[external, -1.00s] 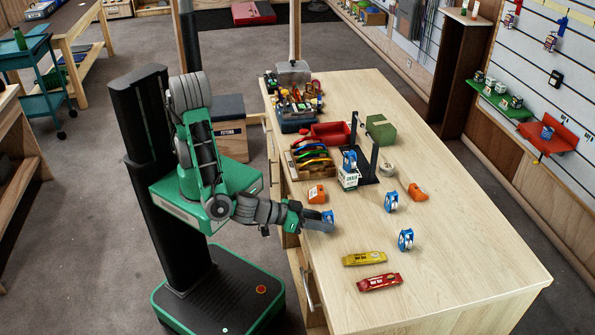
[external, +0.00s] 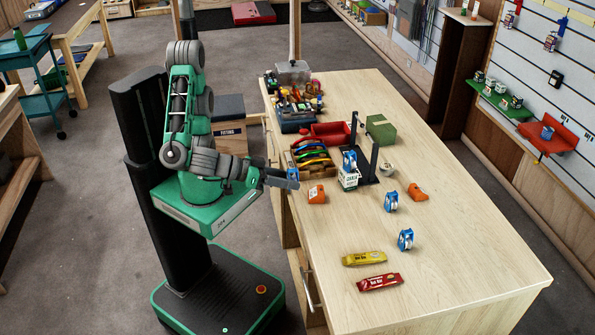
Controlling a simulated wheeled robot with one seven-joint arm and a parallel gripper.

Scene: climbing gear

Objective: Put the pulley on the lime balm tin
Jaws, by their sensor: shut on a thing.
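My gripper (external: 288,181) is shut on a blue pulley (external: 293,174), held near the left edge of the workbench, partly hidden by the fingers. Two similar blue-and-white pulleys stand on the bench, one at mid-right (external: 391,202) and one nearer the front (external: 405,240). Another blue item (external: 349,160) sits above a white-and-green box (external: 348,180). A small round, pale tin-like thing (external: 387,170) lies right of the black stand; I cannot tell whether it is the lime balm tin, as no lime colour shows clearly on it.
Orange devices (external: 317,194) and (external: 418,192) lie on the workbench (external: 470,265). A yellow bar (external: 364,258) and a red bar (external: 379,282) lie in front. A black stand (external: 374,160), red bin (external: 331,132) and green box (external: 381,129) stand farther back. The right front is clear.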

